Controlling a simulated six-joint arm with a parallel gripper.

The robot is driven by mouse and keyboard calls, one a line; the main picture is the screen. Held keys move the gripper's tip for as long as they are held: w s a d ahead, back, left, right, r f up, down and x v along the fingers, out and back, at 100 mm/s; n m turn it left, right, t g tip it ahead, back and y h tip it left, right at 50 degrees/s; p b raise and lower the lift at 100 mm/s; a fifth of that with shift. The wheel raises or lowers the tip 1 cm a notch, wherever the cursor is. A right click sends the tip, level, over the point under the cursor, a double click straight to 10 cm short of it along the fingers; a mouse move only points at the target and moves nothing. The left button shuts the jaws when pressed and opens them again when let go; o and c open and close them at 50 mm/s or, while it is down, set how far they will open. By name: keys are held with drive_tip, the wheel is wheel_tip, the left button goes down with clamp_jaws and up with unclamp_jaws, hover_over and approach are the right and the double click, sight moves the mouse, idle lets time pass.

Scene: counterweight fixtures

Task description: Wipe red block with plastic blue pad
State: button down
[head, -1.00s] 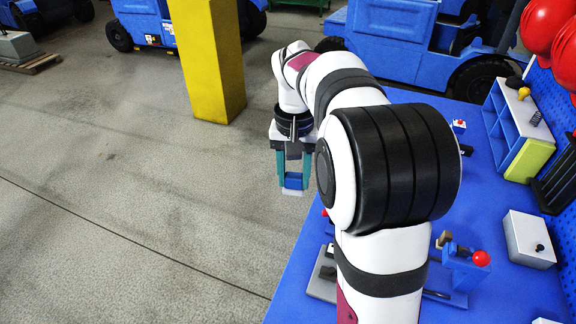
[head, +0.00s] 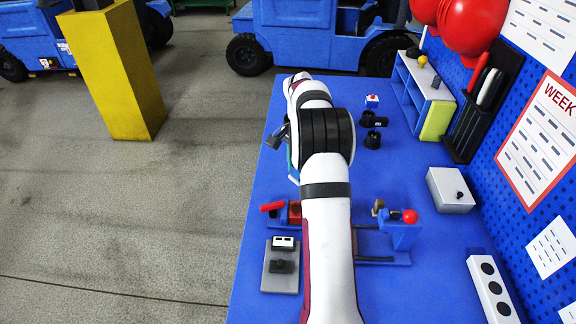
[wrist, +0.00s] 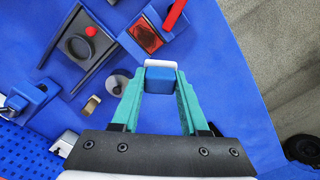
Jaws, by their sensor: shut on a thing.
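My gripper (wrist: 161,73) has teal fingers shut on a small blue pad (wrist: 160,82) with a white face. In the wrist view the pad sits over bare blue tabletop, and its height above it is hard to judge. A dark red block face (wrist: 145,37) lies within a blue holder beyond the fingertips, apart from the pad. A bright red lever (wrist: 173,13) rises beside it. In the head view my arm hides the pad and most of the gripper; the red lever shows left of the arm (head: 270,206).
The blue table (head: 262,180) holds a grey plate with a black knob (head: 280,268), a red-ball lever fixture (head: 410,216), black cups (head: 372,139), a white box (head: 450,190) and a shelf (head: 415,90). A pegboard wall bounds the right. A yellow post (head: 115,70) stands off the table.

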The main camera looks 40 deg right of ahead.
drive_tip(key=shift+f, duration=3.5)
drive_tip(key=shift+s+a+f, duration=0.15)
drive_tip(key=shift+a+f, duration=0.05)
drive_tip(key=shift+s+a, duration=2.4)
drive_tip(key=shift+a, duration=0.05)
drive_tip(key=shift+w+d+f, duration=0.1)
drive_tip(key=shift+w+d, duration=2.3)
drive_tip(key=shift+d, duration=0.05)
drive_tip(key=shift+w+d, duration=0.2)
drive_tip(key=shift+r, duration=4.1)
drive_tip(key=shift+a+f, duration=0.1)
drive_tip(key=shift+f, duration=0.1)
